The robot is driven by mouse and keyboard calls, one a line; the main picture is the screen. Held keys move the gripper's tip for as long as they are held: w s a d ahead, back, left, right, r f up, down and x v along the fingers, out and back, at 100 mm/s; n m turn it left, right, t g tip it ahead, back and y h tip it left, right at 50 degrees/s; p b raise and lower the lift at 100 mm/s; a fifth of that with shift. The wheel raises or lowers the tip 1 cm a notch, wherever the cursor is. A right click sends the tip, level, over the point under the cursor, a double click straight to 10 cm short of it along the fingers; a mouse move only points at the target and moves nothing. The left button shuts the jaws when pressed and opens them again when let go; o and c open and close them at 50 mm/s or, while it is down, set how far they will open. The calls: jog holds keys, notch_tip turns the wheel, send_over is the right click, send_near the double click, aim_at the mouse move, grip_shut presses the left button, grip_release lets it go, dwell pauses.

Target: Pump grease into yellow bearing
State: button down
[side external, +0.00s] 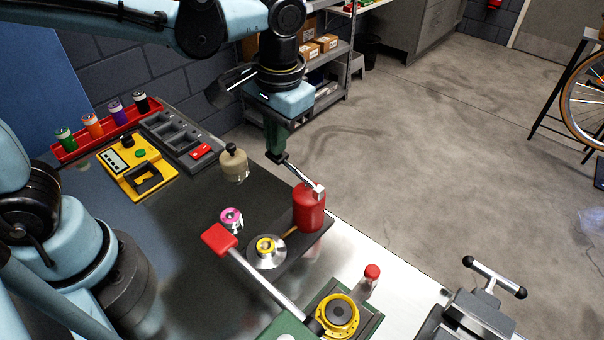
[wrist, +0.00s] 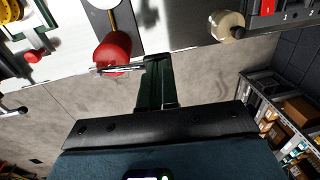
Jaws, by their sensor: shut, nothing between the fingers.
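My gripper (side external: 278,158) is shut and empty at the lever's outer end. It looks very close to the lever in the wrist view (wrist: 155,60); I cannot tell whether they touch.
A pink-ringed part (side external: 231,215) and a beige container (side external: 233,164) stand nearby. A red-ended lever (side external: 220,240) slants across the front to a green fixture with a yellow ring (side external: 338,316). A red rack (side external: 108,130) of coloured cans is at the back left. Open floor lies right.

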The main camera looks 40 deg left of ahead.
jog(key=shift+f, duration=0.15)
jog(key=shift+a+f+h, duration=0.55)
jog(key=shift+f+h, duration=0.2)
jog(key=shift+h, duration=0.15)
jog(key=shift+a+f+h, duration=0.2)
jog(key=shift+f+h, duration=0.4)
jog(key=shift+f, duration=0.2)
jog(key=shift+r, duration=0.15)
jog(key=shift+r, duration=0.8)
notch_tip(320, 180, up, 14)
jog(key=shift+a, duration=0.1)
